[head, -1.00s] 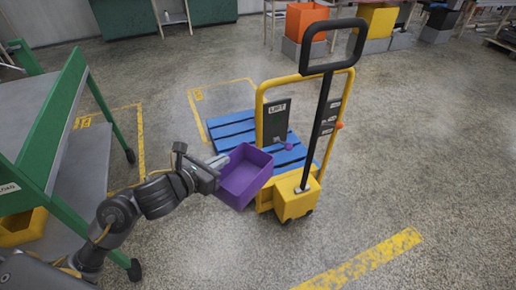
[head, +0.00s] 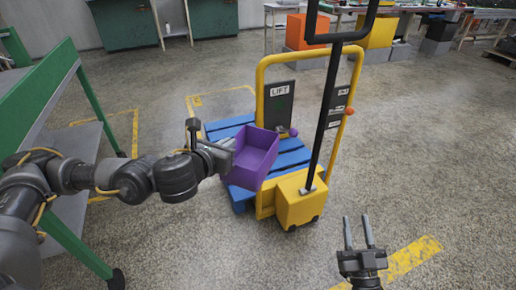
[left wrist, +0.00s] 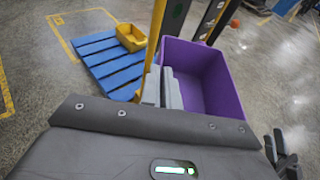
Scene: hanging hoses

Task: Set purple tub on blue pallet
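The purple tub (head: 255,150) is held in the air by my left gripper (head: 228,152), whose fingers are shut on its left wall. The tub is tilted, looks empty and overlaps the front of the blue pallet (head: 232,124) in the head view. In the left wrist view the tub (left wrist: 207,78) is right of the fingers, while the pallet (left wrist: 97,55) lies to the left, its slats largely clear. I cannot tell the height of the tub above the floor. My right gripper (head: 359,234) is open and empty at the lower right, apart from everything.
A yellow lift truck (head: 298,200) with a tall black handle (head: 326,110) and a LIFT panel (head: 278,103) stands against the pallet. A yellow bin (left wrist: 131,37) shows at the pallet's far part. A green-framed cart (head: 50,100) stands left. Floor is open right.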

